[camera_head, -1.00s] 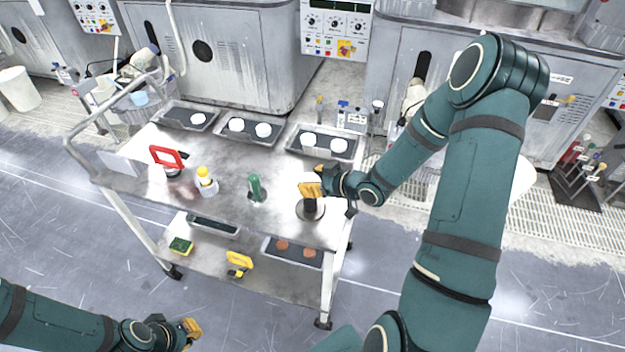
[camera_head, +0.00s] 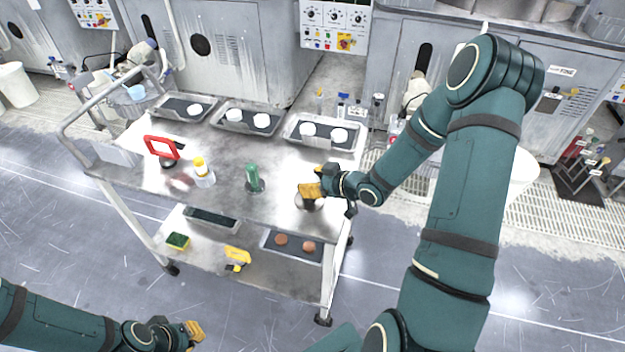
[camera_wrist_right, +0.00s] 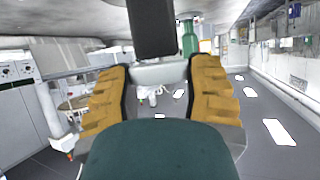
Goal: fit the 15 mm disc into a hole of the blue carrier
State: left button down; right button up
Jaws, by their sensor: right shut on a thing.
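My right gripper (camera_head: 312,190) is low over the front right of the cart top, shut on a dark-handled piece with a round grey base (camera_head: 308,205). In the right wrist view, the black handle (camera_wrist_right: 150,28) shows beyond the orange fingers. Brown discs (camera_head: 281,239) lie in a tray on the lower shelf. I cannot tell which disc is the 15 mm one, nor make out a blue carrier. My left gripper (camera_head: 192,333) is low at the left, away from the cart; its jaws are unclear.
A green-handled piece (camera_head: 253,178), a white bottle with a yellow cap (camera_head: 203,173) and a red-framed piece (camera_head: 162,149) stand on the cart top (camera_head: 225,186). A sponge (camera_head: 177,241) and a yellow tool (camera_head: 237,257) are on the lower shelf. Grey machines stand behind.

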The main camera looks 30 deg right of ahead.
jog(key=shift+f, duration=0.3)
dwell(0.5)
jog(key=o, duration=1.1)
jog(key=v, duration=1.2)
